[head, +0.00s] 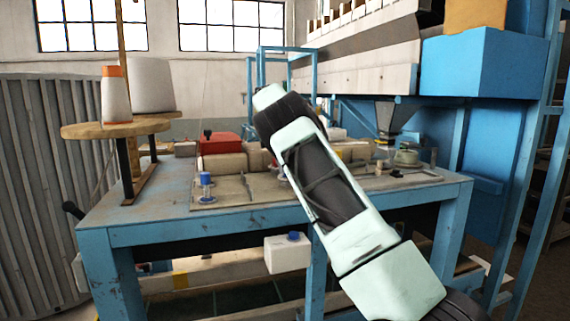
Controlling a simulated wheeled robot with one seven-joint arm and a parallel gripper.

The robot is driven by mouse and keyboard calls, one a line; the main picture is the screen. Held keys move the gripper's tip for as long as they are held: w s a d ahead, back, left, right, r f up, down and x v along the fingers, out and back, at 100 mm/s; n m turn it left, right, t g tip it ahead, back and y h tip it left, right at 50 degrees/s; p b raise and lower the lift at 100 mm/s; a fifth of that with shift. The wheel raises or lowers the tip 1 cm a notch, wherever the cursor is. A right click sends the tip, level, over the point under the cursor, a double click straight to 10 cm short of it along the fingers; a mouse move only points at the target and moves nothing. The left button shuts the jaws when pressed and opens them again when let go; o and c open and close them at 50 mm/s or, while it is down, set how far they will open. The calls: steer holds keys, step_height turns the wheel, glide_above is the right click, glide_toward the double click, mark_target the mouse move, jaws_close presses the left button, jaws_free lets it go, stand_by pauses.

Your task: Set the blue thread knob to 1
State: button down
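The blue thread knob (206,180) stands upright near the front left of the blue workbench (190,222). It has a blue cap above a pale round base, and its markings are too small to read. My arm rises from the lower right across the middle of the head view. Its upper end is to the right of the knob and higher in the picture. I cannot make out my gripper or its fingers; they may be hidden behind the arm.
A white box with a blue top (288,252) hangs at the bench's front edge. Thread cones stand on a round wooden shelf (115,128) at left. A red-topped machine part (220,143) lies behind the knob. A small red item (279,172) is partly hidden by my arm.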

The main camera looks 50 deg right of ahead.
stand_by(0.4)
steer(key=c, duration=1.2)
jaws_free()
steer(key=shift+c, duration=0.2)
